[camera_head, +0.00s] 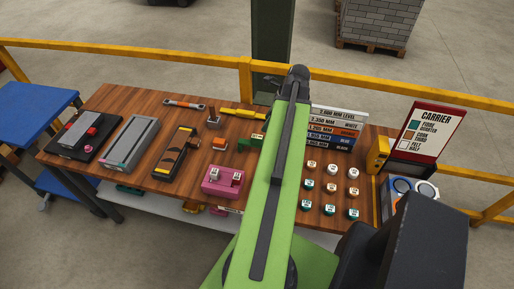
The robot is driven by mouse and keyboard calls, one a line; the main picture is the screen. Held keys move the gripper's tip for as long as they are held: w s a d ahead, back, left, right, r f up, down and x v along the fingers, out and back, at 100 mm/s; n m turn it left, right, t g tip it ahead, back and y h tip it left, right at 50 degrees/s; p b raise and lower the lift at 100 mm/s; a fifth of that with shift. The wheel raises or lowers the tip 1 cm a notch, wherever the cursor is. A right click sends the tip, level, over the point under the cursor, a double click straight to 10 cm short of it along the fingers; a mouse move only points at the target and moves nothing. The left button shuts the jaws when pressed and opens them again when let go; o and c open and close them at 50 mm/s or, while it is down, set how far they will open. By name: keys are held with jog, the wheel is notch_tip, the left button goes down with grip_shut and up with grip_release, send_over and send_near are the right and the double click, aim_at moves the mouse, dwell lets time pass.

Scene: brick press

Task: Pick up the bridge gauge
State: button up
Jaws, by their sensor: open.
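I cannot tell for certain which piece is the bridge gauge. A pink block (223,182) with small pale pieces on top sits near the front edge of the wooden bench (130,108), left of my green arm. A yellow bar-shaped tool (243,113) lies at the back of the bench, partly close behind my arm. A green block (257,140) and a small orange block (220,143) lie between them. My arm rises across the middle of the picture and hides part of the bench. My gripper is not visible.
Left on the bench are a black-and-grey device (80,135), a long grey block (129,143) and a black-and-orange tool (176,150). Several capped pieces (332,187) stand right of my arm, before labelled bars (336,130). A yellow rail (150,53) runs behind.

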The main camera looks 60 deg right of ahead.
aim_at(255, 141)
jog(key=b+x, duration=0.7)
jog(key=x, duration=0.3)
jog(key=shift+s+d+b, duration=0.1)
jog(key=shift+s+b, duration=0.1)
jog(key=shift+b, duration=0.2)
jog(key=shift+w+f, duration=0.15)
jog(key=b+x, duration=0.5)
jog(key=shift+f, duration=0.15)
jog(key=shift+c, duration=0.2)
grip_shut()
